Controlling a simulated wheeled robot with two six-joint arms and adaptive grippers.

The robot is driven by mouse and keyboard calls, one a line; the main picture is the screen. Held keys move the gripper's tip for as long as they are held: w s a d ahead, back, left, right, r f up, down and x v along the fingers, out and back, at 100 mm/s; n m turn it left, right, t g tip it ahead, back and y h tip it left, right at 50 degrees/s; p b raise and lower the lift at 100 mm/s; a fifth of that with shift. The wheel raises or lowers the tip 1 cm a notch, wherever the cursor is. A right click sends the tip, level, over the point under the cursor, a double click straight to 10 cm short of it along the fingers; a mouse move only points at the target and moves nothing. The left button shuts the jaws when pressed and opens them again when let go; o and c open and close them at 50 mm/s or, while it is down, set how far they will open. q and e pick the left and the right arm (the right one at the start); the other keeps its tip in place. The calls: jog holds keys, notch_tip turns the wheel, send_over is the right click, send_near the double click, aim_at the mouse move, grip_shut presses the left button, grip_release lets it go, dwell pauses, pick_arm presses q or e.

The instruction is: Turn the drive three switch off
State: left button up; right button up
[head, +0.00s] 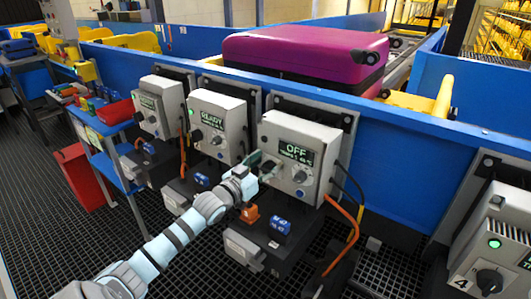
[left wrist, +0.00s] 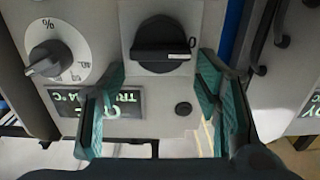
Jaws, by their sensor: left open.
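The third grey drive box (head: 290,130) from the left has a lit display (head: 296,152) reading OFF. My left gripper (head: 263,165) is at the left part of its front face and hides some of it. In the left wrist view my left gripper (left wrist: 161,75) is open, with one green finger on each side and nothing between them. The black rotary switch (left wrist: 160,42) is just beyond the fingertips, roughly centred between them. Its white mark points right, at a 0. A dial knob (left wrist: 46,57) with a percent scale sits to its left. My right gripper is not in view.
Other drive boxes stand to the left, one showing READY (head: 212,117). Another box marked 4 (head: 497,235) is at the far right with a green lamp. A purple suitcase (head: 305,52) lies on the conveyor behind. Cables (head: 347,235) hang beside the third box.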

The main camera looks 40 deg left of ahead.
aim_at(273, 137)
pick_arm(q)
notch_tip(273, 137, up, 7)
jog(key=shift+r, duration=0.15)
dwell(0.4)
